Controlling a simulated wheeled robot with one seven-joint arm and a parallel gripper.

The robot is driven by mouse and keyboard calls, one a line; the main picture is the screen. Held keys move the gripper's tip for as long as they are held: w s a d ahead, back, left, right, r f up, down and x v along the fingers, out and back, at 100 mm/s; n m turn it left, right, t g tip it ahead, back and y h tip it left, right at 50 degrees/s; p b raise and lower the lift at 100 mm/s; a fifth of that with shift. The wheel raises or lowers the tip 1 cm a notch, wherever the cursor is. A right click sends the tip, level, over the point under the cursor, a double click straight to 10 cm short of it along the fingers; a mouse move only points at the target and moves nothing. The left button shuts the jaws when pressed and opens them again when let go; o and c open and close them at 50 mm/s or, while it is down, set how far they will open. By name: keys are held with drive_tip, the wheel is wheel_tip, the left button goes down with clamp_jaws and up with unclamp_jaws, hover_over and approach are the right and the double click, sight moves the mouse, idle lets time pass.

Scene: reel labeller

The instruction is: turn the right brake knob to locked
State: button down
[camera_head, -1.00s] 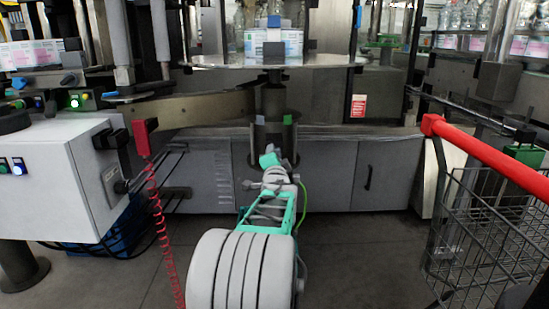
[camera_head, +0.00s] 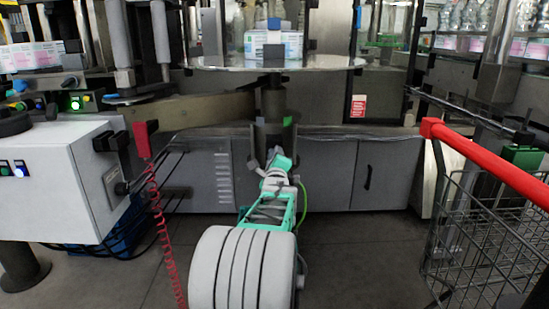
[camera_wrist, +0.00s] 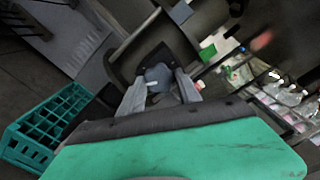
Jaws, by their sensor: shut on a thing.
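A round grey knob (camera_wrist: 157,74) sits on a dark bracket in the wrist view. My gripper (camera_wrist: 162,84) is shut on it, with one pale finger on each side. A short pale mark shows on the knob; which setting it marks cannot be told. In the head view my gripper (camera_head: 277,155) reaches the grey bracket (camera_head: 260,138) under the round plate, where the knob itself is hidden. A green tab (camera_head: 288,121) is on the bracket's right side. It also shows in the wrist view (camera_wrist: 207,52), beyond the fingers to the right.
A round metal plate (camera_head: 225,62) with a white-and-blue reel (camera_head: 273,45) is above. A white control box (camera_head: 50,170) with a red coiled cord (camera_head: 158,215) stands left. A wire cart with a red handle (camera_head: 480,160) stands right. A teal crate (camera_wrist: 45,130) is in the wrist view.

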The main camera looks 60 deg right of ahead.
drive_tip(key=m+p, duration=0.1)
drive_tip(key=m, duration=0.5)
drive_tip(key=shift+m, duration=0.3)
idle(0.4)
drive_tip(key=c, duration=0.8)
unclamp_jaws()
drive_tip(key=shift+c, duration=0.2)
drive_tip(key=p+v, duration=0.2)
drive_tip(key=v, duration=0.5)
drive_tip(key=shift+s+a, duration=0.2)
drive_tip(key=shift+a, duration=0.15)
